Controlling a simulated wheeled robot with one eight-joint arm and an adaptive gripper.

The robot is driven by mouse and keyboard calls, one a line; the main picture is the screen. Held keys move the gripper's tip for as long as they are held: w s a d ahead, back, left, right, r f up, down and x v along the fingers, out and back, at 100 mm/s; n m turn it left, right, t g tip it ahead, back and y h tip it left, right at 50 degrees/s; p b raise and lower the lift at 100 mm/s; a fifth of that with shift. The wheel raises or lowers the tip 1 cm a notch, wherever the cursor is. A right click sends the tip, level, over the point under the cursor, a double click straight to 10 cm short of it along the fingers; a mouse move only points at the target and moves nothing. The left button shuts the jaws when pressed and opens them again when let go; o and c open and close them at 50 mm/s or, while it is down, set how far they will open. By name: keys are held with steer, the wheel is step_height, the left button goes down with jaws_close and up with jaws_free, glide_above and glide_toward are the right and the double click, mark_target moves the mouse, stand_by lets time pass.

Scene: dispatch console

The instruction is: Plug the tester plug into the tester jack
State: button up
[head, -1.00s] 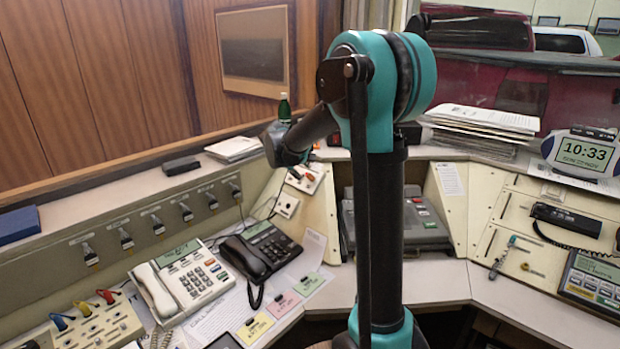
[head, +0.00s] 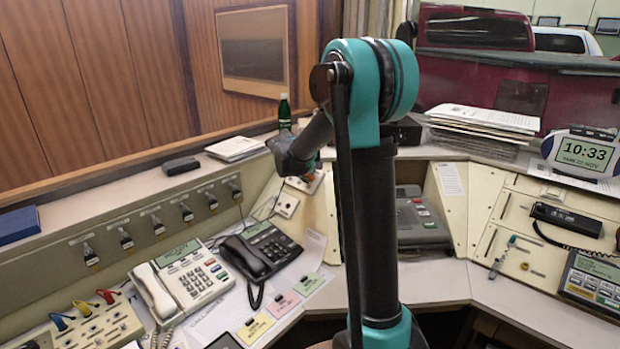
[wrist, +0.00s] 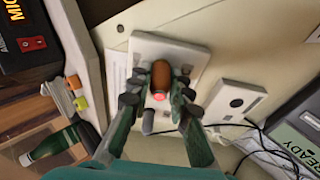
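A brown plug-like piece with a red end (wrist: 160,82), apparently the tester plug, stands out from a pale plate (wrist: 190,55) in the wrist view. My gripper (wrist: 160,104) is open, with one finger on each side of this piece and gaps between. A second pale plate (wrist: 250,106) with one round dark hole (wrist: 236,102) lies to the right; it may be the tester jack, but I read no label. That plate also shows in the head view (head: 286,205). My arm mostly hides the gripper and plug in the head view.
Black cables (wrist: 262,140) run beside the second plate. A green bottle (head: 284,112) stands on the ledge behind my wrist. A black phone (head: 262,250) and a cream phone (head: 180,285) sit on the desk to the left.

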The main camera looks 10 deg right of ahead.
jaws_close()
steer(key=shift+w+a+v, duration=0.1)
steer(key=shift+v, duration=0.6)
steer(key=shift+w+a+v, duration=0.1)
steer(key=shift+v, duration=0.6)
steer(key=v, duration=0.3)
steer(key=shift+w+a+r, duration=0.1)
steer(key=shift+a+r, duration=0.25)
steer(key=shift+a, duration=0.05)
stand_by(0.3)
steer(key=n, duration=0.4)
glide_toward(286, 206)
steer(key=shift+g+y, duration=0.3)
steer(key=shift+w+r+x, duration=0.15)
steer(key=shift+w+x, duration=0.05)
steer(key=shift+x, duration=1)
steer(key=shift+w+r+x, duration=0.1)
steer(key=shift+w+x, duration=0.05)
steer(key=shift+x, duration=1.05)
steer(key=shift+w+d+f, duration=0.4)
steer(key=shift+d+f, duration=0.2)
steer(key=shift+f, duration=0.1)
stand_by(0.4)
